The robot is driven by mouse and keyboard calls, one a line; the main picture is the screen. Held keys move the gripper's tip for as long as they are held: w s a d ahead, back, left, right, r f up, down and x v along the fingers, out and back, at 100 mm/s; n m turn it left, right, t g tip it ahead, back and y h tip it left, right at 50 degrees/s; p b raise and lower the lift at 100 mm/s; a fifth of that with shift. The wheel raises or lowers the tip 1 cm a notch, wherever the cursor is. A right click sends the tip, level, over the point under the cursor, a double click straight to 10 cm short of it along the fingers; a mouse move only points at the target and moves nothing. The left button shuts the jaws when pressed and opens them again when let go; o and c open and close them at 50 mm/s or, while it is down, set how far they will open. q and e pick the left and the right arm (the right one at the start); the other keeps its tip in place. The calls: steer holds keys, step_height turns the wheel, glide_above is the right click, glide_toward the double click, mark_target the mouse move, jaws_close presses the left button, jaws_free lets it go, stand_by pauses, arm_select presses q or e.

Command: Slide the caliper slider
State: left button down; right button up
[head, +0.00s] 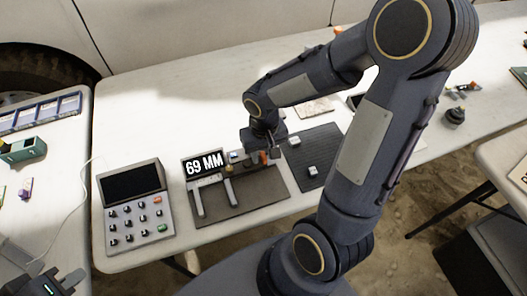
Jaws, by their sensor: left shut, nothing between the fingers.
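The caliper lies on a dark board (268,190) on the white table. Its display (203,164) reads 69 MM. Two pale jaws point toward me, a left jaw (198,202) and a right jaw (229,191), with a gap between them. My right gripper (262,155) is down at the right end of the caliper, by a small orange part. Its fingers are small and partly hidden, so I cannot tell whether they touch the slider or are open. My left gripper (66,280) is at the bottom left corner, partly cut off, shut and away from the caliper.
A grey keypad box (133,205) with a dark screen stands left of the caliper. A dark mat (311,168) with small pale blocks lies to the right, partly behind my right arm. A side table at left holds a green device (24,150) and a blue tray.

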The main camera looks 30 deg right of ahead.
steer(key=shift+r+p, duration=0.6)
steer(key=shift+r, duration=3.3)
steer(key=shift+r, duration=0.1)
steer(key=s+a+r+n+t+y+p, duration=0.1)
steer(key=s+a+r+t+y+p, duration=0.1)
steer(key=s+r, duration=0.7)
steer(key=s+a+t+y, duration=0.1)
steer(key=s+a+t, duration=0.1)
steer(key=t, duration=0.1)
steer(key=shift+a+r+t+y, duration=0.2)
steer(key=shift+t+y, duration=0.1)
steer(key=shift+y, duration=0.1)
steer(key=shift+d, duration=0.1)
